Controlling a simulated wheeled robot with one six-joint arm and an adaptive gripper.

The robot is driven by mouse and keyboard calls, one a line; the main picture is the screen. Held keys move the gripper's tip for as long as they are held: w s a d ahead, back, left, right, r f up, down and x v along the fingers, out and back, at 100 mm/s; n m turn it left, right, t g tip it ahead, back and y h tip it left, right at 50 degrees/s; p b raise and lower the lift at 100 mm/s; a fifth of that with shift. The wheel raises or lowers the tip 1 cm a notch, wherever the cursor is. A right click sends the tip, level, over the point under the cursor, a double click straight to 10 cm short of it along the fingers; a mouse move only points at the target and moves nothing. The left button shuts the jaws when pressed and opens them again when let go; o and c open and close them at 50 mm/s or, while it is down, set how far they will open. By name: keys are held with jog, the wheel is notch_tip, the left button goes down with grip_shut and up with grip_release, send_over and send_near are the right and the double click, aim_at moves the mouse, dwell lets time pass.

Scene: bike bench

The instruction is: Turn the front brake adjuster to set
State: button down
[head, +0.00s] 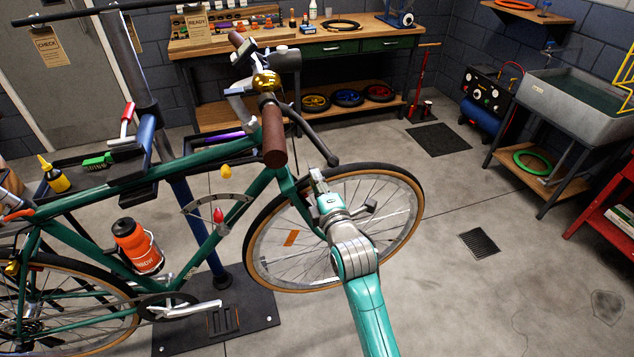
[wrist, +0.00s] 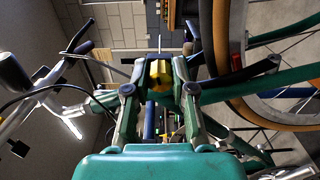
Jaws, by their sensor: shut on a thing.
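The green bike (head: 150,180) stands clamped in the middle of the head view. My gripper (head: 317,180) is at its front fork, just over the top of the front wheel (head: 400,180). In the wrist view my gripper (wrist: 160,75) has its two fingers on either side of a yellow piece, apparently the front brake adjuster (wrist: 161,79), and is shut on it. In the head view my gripper hides this piece. Its setting cannot be read.
The brown-gripped handlebar (head: 274,145) is close above and left of my gripper. A curved scale (head: 237,197) with a red pointer (head: 218,215) is at the frame. A workbench (head: 300,40) stands behind.

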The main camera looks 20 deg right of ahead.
jog(key=n, duration=0.3)
jog(key=shift+f+n, duration=0.1)
jog(key=shift+n, duration=2)
jog(key=c, duration=1)
grip_release()
jog(key=shift+o, duration=0.2)
jog(key=s, duration=1.2)
